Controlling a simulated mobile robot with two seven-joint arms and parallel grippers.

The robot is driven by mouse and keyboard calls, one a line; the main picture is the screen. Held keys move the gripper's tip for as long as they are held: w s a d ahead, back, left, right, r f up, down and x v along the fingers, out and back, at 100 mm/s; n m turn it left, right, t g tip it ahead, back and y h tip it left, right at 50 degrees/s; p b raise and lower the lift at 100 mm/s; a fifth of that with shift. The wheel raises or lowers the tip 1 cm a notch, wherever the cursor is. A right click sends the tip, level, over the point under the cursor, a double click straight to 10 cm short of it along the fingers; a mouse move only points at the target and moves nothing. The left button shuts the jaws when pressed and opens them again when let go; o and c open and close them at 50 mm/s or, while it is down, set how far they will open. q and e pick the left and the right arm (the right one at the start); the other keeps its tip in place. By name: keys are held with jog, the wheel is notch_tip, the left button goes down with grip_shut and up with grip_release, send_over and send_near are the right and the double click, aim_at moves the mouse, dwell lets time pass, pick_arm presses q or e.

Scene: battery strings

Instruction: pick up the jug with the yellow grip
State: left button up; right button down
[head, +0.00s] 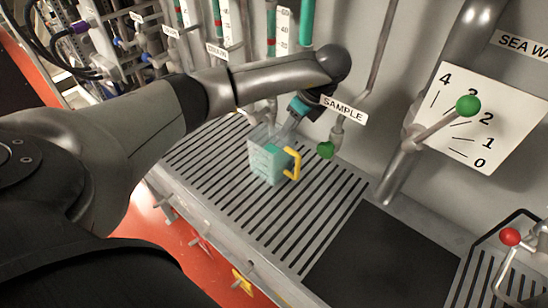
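The jug (262,165) is a clear, pale teal container with a yellow grip (295,165) on its right side. It stands upright on the slotted metal grating. My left arm comes in from the left and bends down above the jug. My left gripper (284,132) points down at the jug's top, close to its rim. The fingers are small and blurred against the jug, so I cannot tell whether they touch it or how far apart they are. My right gripper is not in view.
A tap with a green knob (326,149) and a "SAMPLE" label (339,108) is just right of the jug. A green-balled lever (468,105) stands before a numbered plate. A black mat (385,255) lies clear at front right. A red-knobbed lever (510,237) is farther right.

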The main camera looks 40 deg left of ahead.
pick_arm(q)
jog(key=x, duration=0.5)
jog(key=shift+d+f, duration=0.15)
jog(key=shift+d, duration=0.1)
grip_shut()
dwell(1.1)
